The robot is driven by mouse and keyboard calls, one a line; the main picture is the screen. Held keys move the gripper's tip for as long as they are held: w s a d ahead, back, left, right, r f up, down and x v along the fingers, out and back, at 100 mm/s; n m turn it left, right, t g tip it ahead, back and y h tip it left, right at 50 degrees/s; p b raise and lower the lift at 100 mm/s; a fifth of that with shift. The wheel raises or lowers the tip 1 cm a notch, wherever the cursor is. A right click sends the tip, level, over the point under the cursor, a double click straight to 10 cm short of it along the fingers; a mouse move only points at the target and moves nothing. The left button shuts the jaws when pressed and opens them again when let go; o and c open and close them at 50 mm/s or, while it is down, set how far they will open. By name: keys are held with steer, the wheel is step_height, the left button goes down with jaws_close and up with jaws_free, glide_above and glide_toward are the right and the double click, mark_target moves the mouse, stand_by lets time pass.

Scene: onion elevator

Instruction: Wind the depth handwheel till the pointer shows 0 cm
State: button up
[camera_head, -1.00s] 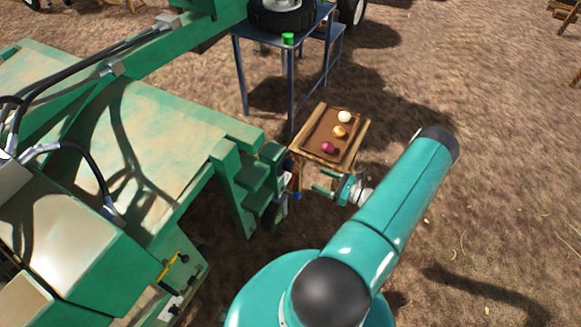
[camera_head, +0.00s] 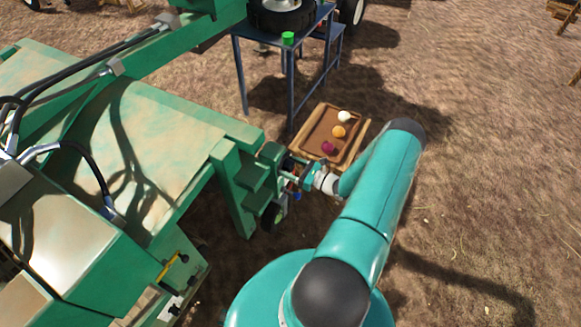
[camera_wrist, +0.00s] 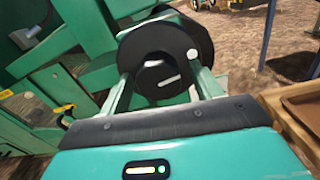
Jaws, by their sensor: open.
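A black round wheel (camera_wrist: 148,58) with a pale bar on its face fills the upper middle of the wrist view; it appears to be the handwheel. My gripper (camera_wrist: 160,72) is open, its two green fingers reaching to either side of the wheel's lower face. I cannot tell whether they touch it. In the head view my gripper (camera_head: 288,174) is beside the right end of the green machine (camera_head: 160,125), where the handwheel is too small and covered to make out. I cannot make out the pointer or a 0 cm mark.
A brown tray (camera_head: 318,140) with several onions sits on a wooden stand right of the machine. A blue metal table (camera_head: 291,90) stands behind. A small ground wheel (camera_head: 271,216) is below the machine's end. A yellow handle (camera_head: 172,264) is at lower left. Open dirt lies to the right.

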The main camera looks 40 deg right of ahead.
steer(key=shift+w, duration=0.1)
steer(key=c, duration=1)
steer(key=shift+n, duration=0.3)
steer(key=n, duration=0.3)
steer(key=shift+d, duration=0.1)
steer(key=n, duration=0.7)
steer(key=shift+d+r+n, duration=0.1)
steer(key=shift+n, duration=0.3)
steer(key=shift+r+n, duration=0.1)
steer(key=shift+n, duration=2.1)
